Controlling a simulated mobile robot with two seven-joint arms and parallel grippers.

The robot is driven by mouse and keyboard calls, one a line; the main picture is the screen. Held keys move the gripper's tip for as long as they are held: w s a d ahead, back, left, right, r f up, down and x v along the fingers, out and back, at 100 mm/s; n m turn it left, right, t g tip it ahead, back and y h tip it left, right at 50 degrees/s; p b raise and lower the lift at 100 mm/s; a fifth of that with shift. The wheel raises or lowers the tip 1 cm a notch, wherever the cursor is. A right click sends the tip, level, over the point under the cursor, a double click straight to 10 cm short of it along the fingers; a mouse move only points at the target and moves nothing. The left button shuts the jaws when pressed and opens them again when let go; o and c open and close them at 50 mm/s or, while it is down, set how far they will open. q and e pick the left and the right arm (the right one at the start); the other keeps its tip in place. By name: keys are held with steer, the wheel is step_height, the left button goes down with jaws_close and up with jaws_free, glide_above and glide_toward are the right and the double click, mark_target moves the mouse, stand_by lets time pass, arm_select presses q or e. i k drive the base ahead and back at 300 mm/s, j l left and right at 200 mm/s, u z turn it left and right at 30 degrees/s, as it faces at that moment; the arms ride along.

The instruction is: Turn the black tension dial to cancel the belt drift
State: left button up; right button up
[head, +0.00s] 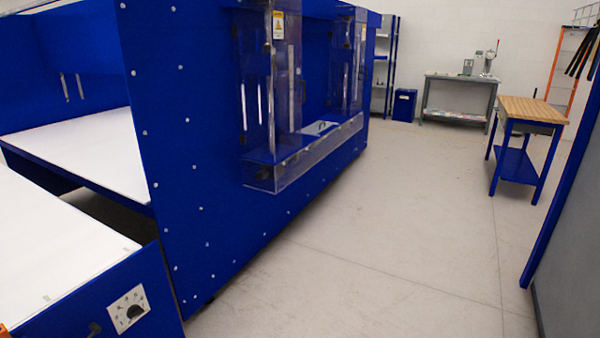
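The black tension dial (134,312) sits on a pale square plate (117,306) with marks around it. The plate is on the blue side panel of the conveyor at the lower left of the head view. The white belt (55,245) lies on top of this conveyor, left of the dial. A second white belt surface (85,150) continues inside the large blue machine behind it. The dial's setting is too small to read. Neither of my grippers shows in the head view.
The large blue machine (190,160) with a clear guard box (300,160) fills the left and middle. Grey floor (400,240) is open to the right. A wooden-topped workbench (532,110) stands at the right.

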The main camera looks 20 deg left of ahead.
mark_target(134, 310)
steer(key=i+l+u, duration=0.1)
steer(key=i+u, duration=0.25)
steer(key=i, duration=0.8)
steer(key=i+u, duration=0.45)
steer(key=i+l+u, duration=0.2)
steer(key=i+u, duration=0.4)
steer(key=u, duration=0.3)
steer(key=i+l+u, duration=0.1)
steer(key=u, duration=0.3)
steer(key=i+l+u, duration=0.15)
steer(key=u, duration=0.3)
steer(key=i+l+u, duration=0.15)
steer(key=u, duration=0.25)
steer(key=i+l+u, duration=0.1)
steer(key=u, duration=0.35)
steer(key=i+l+u, duration=0.15)
steer(key=l+u, duration=0.15)
steer(key=i+l+u, duration=0.1)
steer(key=l+u, duration=0.2)
steer(key=l, duration=0.1)
